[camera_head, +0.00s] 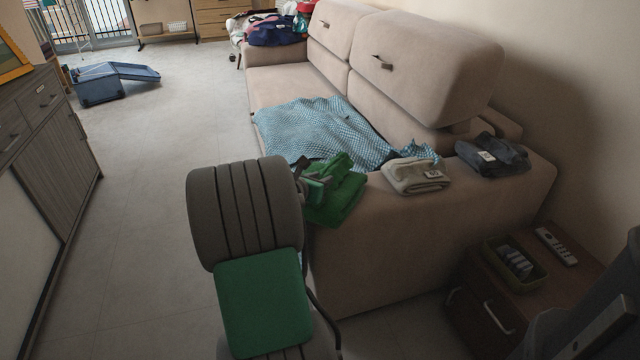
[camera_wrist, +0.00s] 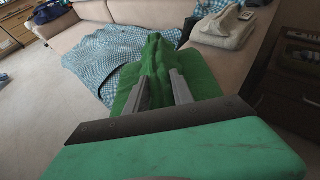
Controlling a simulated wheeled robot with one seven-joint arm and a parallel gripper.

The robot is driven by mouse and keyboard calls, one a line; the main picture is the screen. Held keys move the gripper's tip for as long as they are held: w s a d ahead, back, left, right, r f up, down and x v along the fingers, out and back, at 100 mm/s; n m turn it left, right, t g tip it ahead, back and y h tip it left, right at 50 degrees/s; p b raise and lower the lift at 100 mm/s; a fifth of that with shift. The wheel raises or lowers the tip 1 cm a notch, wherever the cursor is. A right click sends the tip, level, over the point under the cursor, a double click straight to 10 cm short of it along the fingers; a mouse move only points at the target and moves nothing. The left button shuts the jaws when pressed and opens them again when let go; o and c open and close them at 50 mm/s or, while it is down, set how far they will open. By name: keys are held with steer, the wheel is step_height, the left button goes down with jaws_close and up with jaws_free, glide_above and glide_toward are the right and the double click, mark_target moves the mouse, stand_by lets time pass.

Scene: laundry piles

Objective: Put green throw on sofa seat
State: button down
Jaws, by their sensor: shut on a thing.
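The green throw (camera_head: 338,196) is bunched at the near arm of the sofa (camera_head: 350,262), with part of it hanging in front of the armrest. My gripper (camera_head: 318,180) is shut on the throw near its upper left part. In the wrist view, the two fingers of my gripper (camera_wrist: 160,88) pinch the green throw (camera_wrist: 150,55), which gathers into folds between and beyond them. The sofa seat (camera_head: 285,88) lies beyond the armrest, partly covered by a blue patterned blanket (camera_head: 315,128).
A beige folded cloth (camera_head: 414,177) and dark folded clothes (camera_head: 490,155) lie on the armrest. A side table (camera_head: 480,290) stands at right with a green tray and remote (camera_head: 556,247). Clothes (camera_head: 275,30) pile at the sofa's far end. A blue open case (camera_head: 105,85) lies on the floor.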

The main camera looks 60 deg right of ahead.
steer(key=c, duration=1.1)
jaws_free()
